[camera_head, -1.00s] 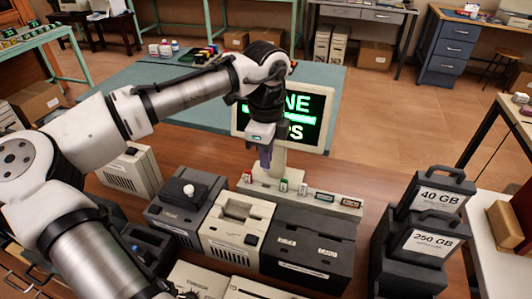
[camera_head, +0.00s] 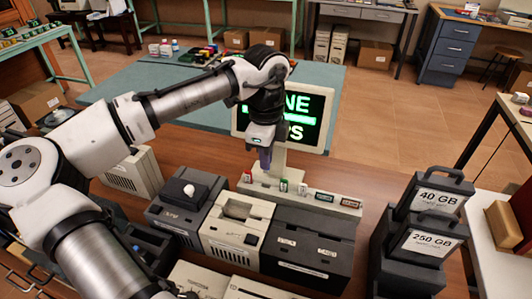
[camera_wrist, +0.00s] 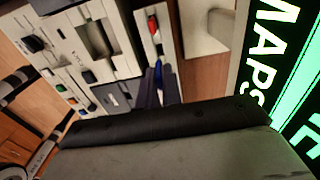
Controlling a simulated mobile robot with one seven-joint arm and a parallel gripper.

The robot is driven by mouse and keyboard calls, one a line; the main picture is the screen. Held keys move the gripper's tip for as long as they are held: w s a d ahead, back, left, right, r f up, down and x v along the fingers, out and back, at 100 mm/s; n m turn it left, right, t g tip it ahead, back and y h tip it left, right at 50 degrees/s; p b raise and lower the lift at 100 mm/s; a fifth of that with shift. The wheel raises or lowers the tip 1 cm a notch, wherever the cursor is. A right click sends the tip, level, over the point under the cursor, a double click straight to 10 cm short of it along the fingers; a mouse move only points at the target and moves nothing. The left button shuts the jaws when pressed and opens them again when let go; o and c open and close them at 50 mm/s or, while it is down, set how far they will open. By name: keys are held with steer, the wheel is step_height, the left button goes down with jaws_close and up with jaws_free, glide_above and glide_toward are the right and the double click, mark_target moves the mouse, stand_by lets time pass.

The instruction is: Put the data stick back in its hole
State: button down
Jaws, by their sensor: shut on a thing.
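My gripper (camera_head: 265,158) points down over the pale strip (camera_head: 312,200) in front of the green-lit monitor. In the wrist view its two dark fingers (camera_wrist: 160,82) are shut on a small blue data stick (camera_wrist: 158,71), whose tip shows between them. In the head view the gripper hangs between the red stick (camera_head: 247,176) and a green-marked stick (camera_head: 283,186). The hole under the blue stick is hidden, and I cannot tell whether its tip is inside.
The monitor (camera_head: 312,118) stands close behind and right of the gripper. Beige and dark drive units (camera_head: 237,228) stand in front of the strip. Dark cartridges labelled 40 GB and 250 GB (camera_head: 430,243) stand at the right. Bare wooden tabletop (camera_head: 376,185) lies between.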

mark_target(266, 173)
steer(key=shift+f+p, duration=0.4)
steer(key=shift+f, duration=0.05)
stand_by(1.0)
steer(key=shift+f, duration=0.1)
stand_by(0.4)
steer(key=shift+f+b, duration=1.25)
steer(key=shift+f, duration=1.3)
steer(key=c, duration=1.5)
jaws_free()
step_height(266, 173, up, 8)
steer(key=p, duration=0.7)
steer(key=shift+r+p, duration=0.1)
steer(key=shift+p, duration=0.2)
